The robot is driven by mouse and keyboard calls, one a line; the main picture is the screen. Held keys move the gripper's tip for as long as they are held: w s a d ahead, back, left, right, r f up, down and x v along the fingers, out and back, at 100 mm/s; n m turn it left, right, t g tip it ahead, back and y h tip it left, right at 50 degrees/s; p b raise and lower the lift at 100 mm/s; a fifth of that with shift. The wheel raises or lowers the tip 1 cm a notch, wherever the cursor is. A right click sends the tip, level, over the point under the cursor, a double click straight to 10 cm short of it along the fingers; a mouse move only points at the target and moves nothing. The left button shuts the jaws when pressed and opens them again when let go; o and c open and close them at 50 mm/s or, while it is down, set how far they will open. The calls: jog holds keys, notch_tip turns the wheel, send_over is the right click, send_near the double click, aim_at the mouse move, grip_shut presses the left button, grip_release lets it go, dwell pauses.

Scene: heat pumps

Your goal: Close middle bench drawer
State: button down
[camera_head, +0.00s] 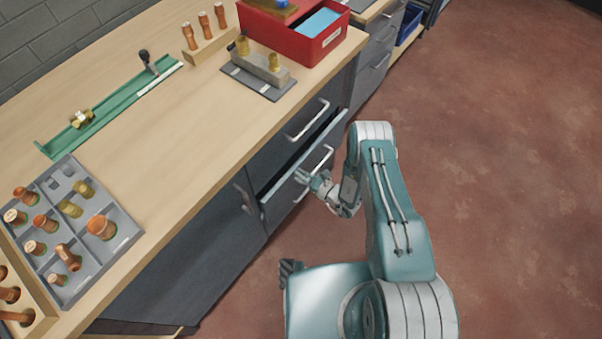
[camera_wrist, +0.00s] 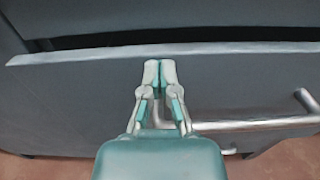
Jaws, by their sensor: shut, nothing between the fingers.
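The middle bench drawer (camera_head: 277,199) is partly open in the head view, standing out a little from the grey bench front, with a dark gap above its front. Its metal bar handle (camera_head: 317,172) is on the front face. My gripper (camera_head: 303,177) is at the drawer front beside the handle. In the wrist view my gripper (camera_wrist: 160,66) is shut and empty, its fingertips at the drawer front (camera_wrist: 235,85) just below the top edge. The handle (camera_wrist: 250,125) runs to the right behind the fingers. I cannot tell whether the fingertips touch the front.
Above is a closed drawer with its own handle (camera_head: 308,121). A cupboard door with a handle (camera_head: 244,198) is left of the drawer. The wooden benchtop (camera_head: 170,130) holds fittings, a green rail and a red box (camera_head: 300,35). The red floor (camera_head: 500,150) at right is clear.

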jog(key=x, duration=0.4)
jog(key=shift+w+a, duration=0.2)
jog(key=shift+a, duration=0.05)
jog(key=shift+d+r, duration=0.1)
jog(key=shift+d, duration=0.05)
jog(key=shift+w, duration=0.1)
